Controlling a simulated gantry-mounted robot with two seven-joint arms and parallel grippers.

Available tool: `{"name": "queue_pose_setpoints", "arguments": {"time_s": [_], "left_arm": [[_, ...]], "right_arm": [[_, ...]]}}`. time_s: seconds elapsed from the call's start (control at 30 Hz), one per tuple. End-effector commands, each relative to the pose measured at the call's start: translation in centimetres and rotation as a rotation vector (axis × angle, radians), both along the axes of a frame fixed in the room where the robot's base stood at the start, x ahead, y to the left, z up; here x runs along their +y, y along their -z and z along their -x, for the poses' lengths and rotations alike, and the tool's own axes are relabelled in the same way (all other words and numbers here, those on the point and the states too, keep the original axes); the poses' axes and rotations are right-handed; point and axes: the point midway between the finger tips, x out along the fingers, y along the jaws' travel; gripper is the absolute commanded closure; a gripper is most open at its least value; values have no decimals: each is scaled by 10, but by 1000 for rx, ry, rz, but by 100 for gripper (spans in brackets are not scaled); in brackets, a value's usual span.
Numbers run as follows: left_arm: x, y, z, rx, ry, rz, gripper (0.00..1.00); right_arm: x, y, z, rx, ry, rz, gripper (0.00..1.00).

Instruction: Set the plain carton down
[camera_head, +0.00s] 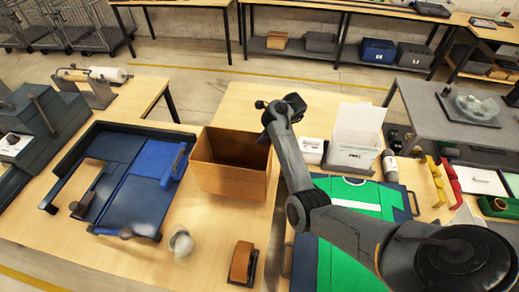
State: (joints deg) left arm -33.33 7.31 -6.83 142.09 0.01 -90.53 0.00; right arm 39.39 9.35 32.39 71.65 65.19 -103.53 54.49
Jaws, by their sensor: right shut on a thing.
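The plain carton (228,180) is an open-topped brown box, upright, between the blue folding board and the green garment. My right arm reaches in from the lower right. My right gripper (266,136) is at the carton's right rear rim, shut on its wall. The fingertips are partly hidden by the wrist. I cannot tell whether the carton's base touches the wooden table (218,222). My left gripper is not in view.
The blue folding board (132,203) lies left of the carton. A tape dispenser (242,263) and a small round clear item (181,243) are in front. The green garment (347,202) and a white bin (356,137) are right. Bare tabletop shows behind the carton.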

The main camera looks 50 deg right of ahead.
Motion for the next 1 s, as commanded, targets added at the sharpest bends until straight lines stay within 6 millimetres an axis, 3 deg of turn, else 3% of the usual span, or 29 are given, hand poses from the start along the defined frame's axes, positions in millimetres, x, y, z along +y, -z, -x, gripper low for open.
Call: {"name": "queue_pose_setpoints", "arguments": {"time_s": [0.27,0.6,0.83,0.87,1.0], "left_arm": [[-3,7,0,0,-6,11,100],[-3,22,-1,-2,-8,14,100],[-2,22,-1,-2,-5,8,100],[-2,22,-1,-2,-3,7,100],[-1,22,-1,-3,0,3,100]], "right_arm": [[5,10,-13,-1,-1,0,100],[6,47,-13,0,-3,-1,100],[5,49,-12,2,-2,1,100],[5,49,-12,3,-2,2,89],[5,49,-12,2,-2,1,67]]}}
